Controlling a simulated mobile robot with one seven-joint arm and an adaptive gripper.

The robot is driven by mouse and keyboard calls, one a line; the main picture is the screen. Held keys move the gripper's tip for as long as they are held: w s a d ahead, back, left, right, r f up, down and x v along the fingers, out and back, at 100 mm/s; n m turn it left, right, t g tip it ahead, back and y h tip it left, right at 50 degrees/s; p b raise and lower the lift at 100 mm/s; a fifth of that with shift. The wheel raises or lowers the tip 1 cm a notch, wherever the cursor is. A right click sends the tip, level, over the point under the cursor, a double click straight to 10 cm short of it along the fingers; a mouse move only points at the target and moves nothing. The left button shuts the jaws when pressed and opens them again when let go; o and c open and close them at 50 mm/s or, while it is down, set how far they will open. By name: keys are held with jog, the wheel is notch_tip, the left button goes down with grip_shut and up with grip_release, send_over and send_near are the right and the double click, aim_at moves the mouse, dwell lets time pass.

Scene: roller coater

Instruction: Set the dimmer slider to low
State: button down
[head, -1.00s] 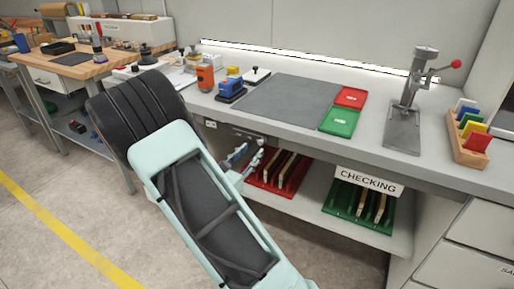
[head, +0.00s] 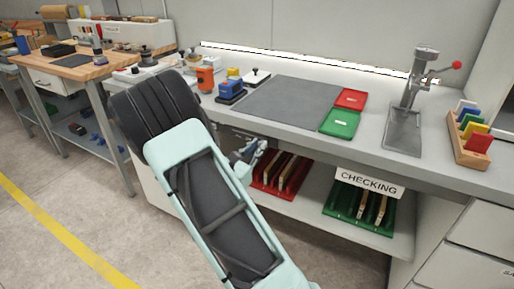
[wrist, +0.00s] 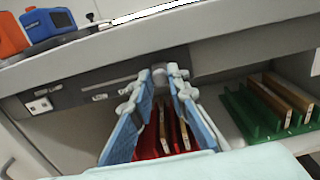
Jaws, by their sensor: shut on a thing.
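A dark dimmer panel (wrist: 105,92) with a slot, small labels and a white switch (wrist: 39,106) runs along the front edge of the bench in the wrist view. A grey slider knob (wrist: 159,73) sits at the right part of the panel, between my fingertips. My gripper (wrist: 160,80) is shut on this knob, its blue-padded fingers on either side of it. In the head view my gripper (head: 256,150) is at the bench's front edge, and my arm hides much of the panel. The slider's marks are too small to read.
A lit strip (head: 300,58) runs along the back of the bench. Below my gripper, a red rack (head: 275,184) and a green rack (head: 345,208) hold boards on the shelf. A blue device (head: 231,91) and an orange one (head: 205,78) stand above the panel.

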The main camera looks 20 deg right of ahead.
jog(key=w+a, duration=0.2)
jog(key=w, duration=0.1)
jog(key=w+a, duration=0.5)
jog(key=w, duration=0.2)
jog(key=shift+a+r, duration=0.1)
jog(key=shift+a, duration=0.2)
jog(key=c, duration=1.9)
grip_release()
jog(key=v, duration=1.2)
jog(key=shift+s, duration=0.1)
